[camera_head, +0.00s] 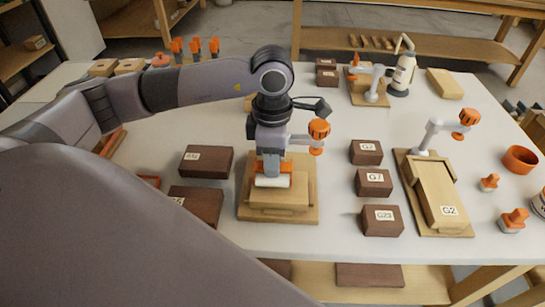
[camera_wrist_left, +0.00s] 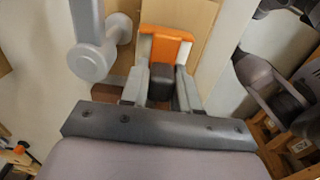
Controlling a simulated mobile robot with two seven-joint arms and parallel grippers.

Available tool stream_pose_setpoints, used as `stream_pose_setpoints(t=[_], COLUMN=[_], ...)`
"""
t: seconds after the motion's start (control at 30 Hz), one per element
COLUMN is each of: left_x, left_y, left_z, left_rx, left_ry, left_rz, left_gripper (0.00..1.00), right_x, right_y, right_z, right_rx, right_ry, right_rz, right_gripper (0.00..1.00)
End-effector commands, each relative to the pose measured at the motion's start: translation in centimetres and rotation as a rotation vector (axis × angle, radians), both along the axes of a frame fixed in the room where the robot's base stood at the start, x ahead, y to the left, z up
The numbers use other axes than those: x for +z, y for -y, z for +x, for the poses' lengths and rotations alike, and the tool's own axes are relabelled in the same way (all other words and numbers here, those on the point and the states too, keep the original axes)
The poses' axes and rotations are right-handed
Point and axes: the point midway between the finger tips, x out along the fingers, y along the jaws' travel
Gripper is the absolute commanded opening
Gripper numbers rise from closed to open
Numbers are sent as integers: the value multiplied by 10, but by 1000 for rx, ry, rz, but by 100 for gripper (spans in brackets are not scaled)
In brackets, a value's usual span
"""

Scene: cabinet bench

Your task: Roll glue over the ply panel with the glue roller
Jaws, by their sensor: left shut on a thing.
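My left gripper (camera_head: 270,157) points down and is shut on the glue roller, which has an orange frame and a white roller (camera_head: 273,181). In the left wrist view the fingers (camera_wrist_left: 161,88) grip its dark handle (camera_wrist_left: 161,76), with the orange frame (camera_wrist_left: 167,43) beyond. The roller is at the ply panel (camera_head: 280,200), which lies in a wooden fixture (camera_head: 308,213). I cannot tell whether the roller touches the panel. The gripper and roller hide part of the panel. My right gripper is not in view.
An orange-knobbed clamp (camera_head: 319,129) stands over the fixture's right side. Dark blocks labelled G7 (camera_head: 374,183) and G23 (camera_head: 381,221) lie to the right. A second fixture holds panel G2 (camera_head: 440,195). A glue bottle (camera_head: 403,72) stands at the back.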

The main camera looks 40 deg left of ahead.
Motion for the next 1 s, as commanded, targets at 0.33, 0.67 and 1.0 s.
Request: stream_pose_setpoints(t=[0.33, 0.67, 1.0], left_x=[-6, -11, -9], left_y=[0, 0, 5], left_z=[0, 0, -9], left_rx=[0, 0, -2], left_ry=[0, 0, 0], left_rz=[0, 0, 0], left_gripper=[6, 6, 6], right_x=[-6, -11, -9], right_y=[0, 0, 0], right_z=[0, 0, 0], right_rx=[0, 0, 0], right_ry=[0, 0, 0], right_rz=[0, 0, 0], right_gripper=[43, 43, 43])
